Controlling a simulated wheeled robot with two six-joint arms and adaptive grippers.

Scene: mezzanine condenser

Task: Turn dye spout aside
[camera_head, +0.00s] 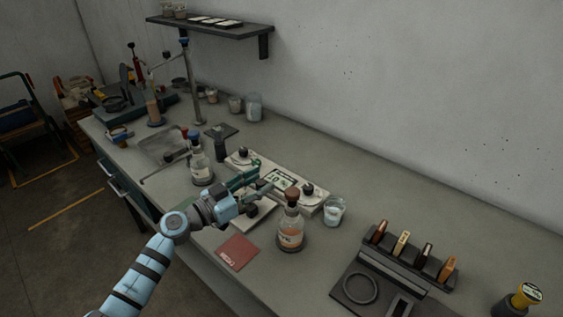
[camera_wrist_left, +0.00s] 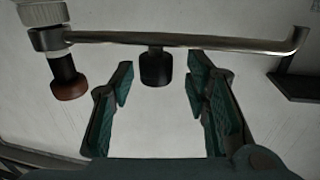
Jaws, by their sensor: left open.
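The dye spout (camera_head: 160,63) is a metal arm on an upright post at the bench's far left, with a dark knob (camera_head: 167,55). A bottle with orange-brown contents (camera_head: 153,112) stands below its end. In the left wrist view a metal bar (camera_wrist_left: 200,41) crosses the top, hooked at its right end; a black knob (camera_wrist_left: 156,68) shows between my fingers, and a collar with a brown-tipped post is at left. My left gripper (camera_head: 262,180) is open and empty, well right of the spout in the head view. The knob's distance from the fingers is unclear. My right gripper is not in view.
A white device with knobs (camera_head: 312,206), a brown-stoppered bottle (camera_head: 290,238), a clear bottle (camera_head: 201,172) and a beaker (camera_head: 334,212) surround the left gripper. A red card (camera_head: 237,252) lies in front. A shelf (camera_head: 215,29) hangs on the back wall. The bench's back right is clear.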

